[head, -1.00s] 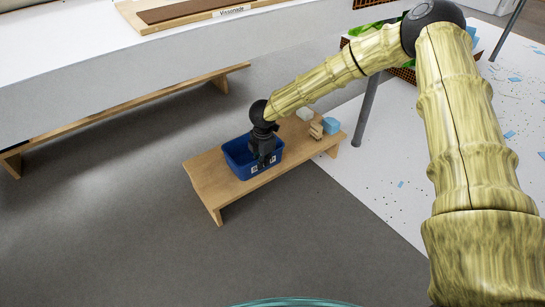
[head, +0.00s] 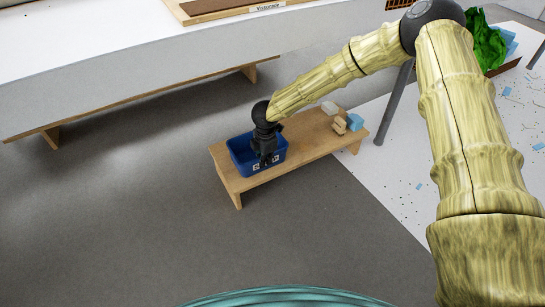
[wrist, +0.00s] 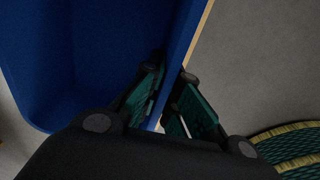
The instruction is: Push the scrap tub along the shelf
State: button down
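The scrap tub is a blue open-topped box (head: 240,158) with small white labels on its near side. It stands upright near the left end of a low wooden shelf (head: 308,147). My gripper (head: 264,162) reaches down at the tub's near wall. In the wrist view, one finger of my gripper (wrist: 172,95) is inside the tub (wrist: 100,60) and the other is outside, with the wall between them. The fingers look closed on that wall. The tub's floor is partly hidden by my gripper.
A grey table leg (head: 394,105) stands beyond. A large white table (head: 120,60) is behind. Grey floor in front is clear.

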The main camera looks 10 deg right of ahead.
jog(key=shift+s+a, duration=0.1)
jog(key=shift+a, duration=0.1)
jog(key=c, duration=1.6)
grip_release()
jog(key=shift+d, duration=0.15)
jog(key=shift+o, duration=0.2)
notch_tip(320, 180, up, 7)
jog(key=shift+s+r, duration=0.2)
jog(key=shift+s, duration=0.1)
